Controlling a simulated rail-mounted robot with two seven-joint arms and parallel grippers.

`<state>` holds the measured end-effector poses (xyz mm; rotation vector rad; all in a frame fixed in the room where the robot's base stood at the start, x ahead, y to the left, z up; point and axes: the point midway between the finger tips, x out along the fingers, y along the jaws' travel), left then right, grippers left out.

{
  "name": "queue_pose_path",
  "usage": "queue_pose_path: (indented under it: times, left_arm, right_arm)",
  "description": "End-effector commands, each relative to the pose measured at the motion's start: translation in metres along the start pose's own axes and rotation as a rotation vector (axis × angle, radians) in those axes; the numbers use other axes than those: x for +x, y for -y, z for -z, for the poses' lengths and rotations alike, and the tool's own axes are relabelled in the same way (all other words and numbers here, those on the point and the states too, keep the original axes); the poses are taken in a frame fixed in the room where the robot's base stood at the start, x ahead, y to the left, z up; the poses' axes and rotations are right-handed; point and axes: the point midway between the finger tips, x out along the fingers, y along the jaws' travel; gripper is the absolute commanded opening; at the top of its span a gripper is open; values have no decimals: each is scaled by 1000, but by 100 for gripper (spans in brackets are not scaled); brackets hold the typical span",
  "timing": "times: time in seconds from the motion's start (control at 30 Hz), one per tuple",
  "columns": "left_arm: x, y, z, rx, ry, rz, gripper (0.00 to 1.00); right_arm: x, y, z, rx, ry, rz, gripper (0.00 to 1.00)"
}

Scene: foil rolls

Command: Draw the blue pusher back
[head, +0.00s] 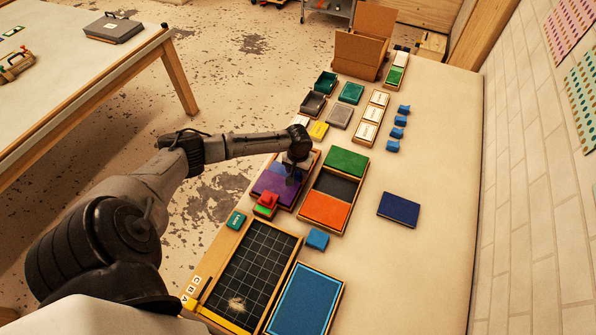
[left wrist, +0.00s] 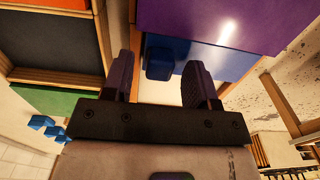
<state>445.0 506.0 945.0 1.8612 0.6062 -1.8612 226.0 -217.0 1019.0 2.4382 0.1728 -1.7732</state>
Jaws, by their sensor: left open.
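The blue pusher (left wrist: 222,55) shows in the left wrist view as a flat blue piece with a raised blue knob (left wrist: 159,62). It lies beside a purple slab (left wrist: 220,18) in a wooden-edged tray. My left gripper (left wrist: 160,82) is open, and the knob appears between its two fingers with gaps on both sides. In the head view my left gripper (head: 293,173) is over the far end of the tray with the purple slab (head: 271,186) and hides much of the pusher. My right gripper is in neither view.
A tray with green, dark and orange sections (head: 338,187) stands close to the right. A red and green piece (head: 265,205) sits at the purple slab's near end. A dark grid board (head: 248,270) lies nearer. The table's right side is mostly clear.

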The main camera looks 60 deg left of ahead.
Motion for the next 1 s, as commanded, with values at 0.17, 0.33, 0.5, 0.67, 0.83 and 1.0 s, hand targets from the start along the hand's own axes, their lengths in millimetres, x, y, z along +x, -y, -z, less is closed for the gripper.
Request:
queue_pose_path:
  times: [0.17,0.33,0.5,0.67,0.83,1.0]
  left_arm:
    - [6,-1,0,1,0,-1,53]
    - [6,0,0,1,0,-1,53]
    - [6,0,0,1,0,0,46]
    - [6,0,0,0,0,0,30]
    - [6,0,0,0,0,0,14]
    - [6,0,0,0,0,0,0]
  right_arm:
    - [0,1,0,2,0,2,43]
    - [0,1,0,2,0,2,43]
    - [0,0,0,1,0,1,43]
    - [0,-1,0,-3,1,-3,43]
    - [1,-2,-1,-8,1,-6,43]
    - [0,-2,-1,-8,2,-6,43]
